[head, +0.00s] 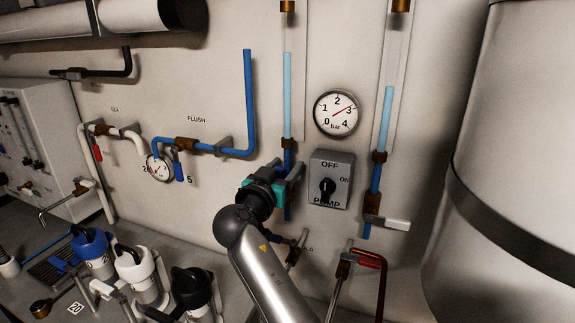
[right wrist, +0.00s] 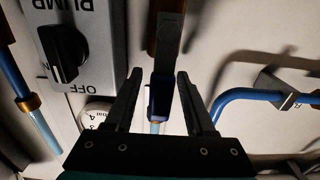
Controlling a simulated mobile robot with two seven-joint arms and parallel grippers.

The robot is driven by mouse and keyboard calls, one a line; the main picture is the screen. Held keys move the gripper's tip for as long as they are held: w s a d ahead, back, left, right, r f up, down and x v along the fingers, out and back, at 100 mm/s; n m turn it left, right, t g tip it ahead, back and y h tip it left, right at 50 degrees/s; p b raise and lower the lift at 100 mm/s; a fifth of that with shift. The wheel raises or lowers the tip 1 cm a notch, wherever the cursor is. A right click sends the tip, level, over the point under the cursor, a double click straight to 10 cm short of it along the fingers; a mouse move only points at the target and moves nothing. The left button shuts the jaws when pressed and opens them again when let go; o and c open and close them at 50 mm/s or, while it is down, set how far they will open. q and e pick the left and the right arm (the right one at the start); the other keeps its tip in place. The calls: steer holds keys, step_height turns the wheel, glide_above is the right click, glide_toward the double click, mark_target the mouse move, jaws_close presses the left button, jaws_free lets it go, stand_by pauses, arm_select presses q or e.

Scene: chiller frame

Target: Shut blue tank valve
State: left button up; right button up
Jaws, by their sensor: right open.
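My right gripper (head: 287,172) is open in front of the lower end of the left sight tube (head: 287,95), left of the pump switch. In the right wrist view the open fingers (right wrist: 160,74) stand on either side of a valve lever (right wrist: 160,95) with a dark blue end, which I take to be the blue tank valve's. A gap shows on both sides of the lever. In the head view my gripper hides most of this valve. My left gripper is not in view.
The pump switch box (head: 331,178) and a pressure gauge (head: 337,113) are close on the right. The flush pipe (head: 249,110) is on the left. A red pipe (head: 383,285) stands low right, beside a large tank (head: 515,130).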

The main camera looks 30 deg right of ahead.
jaws_close()
stand_by(0.3)
steer(key=shift+r, duration=0.1)
stand_by(1.0)
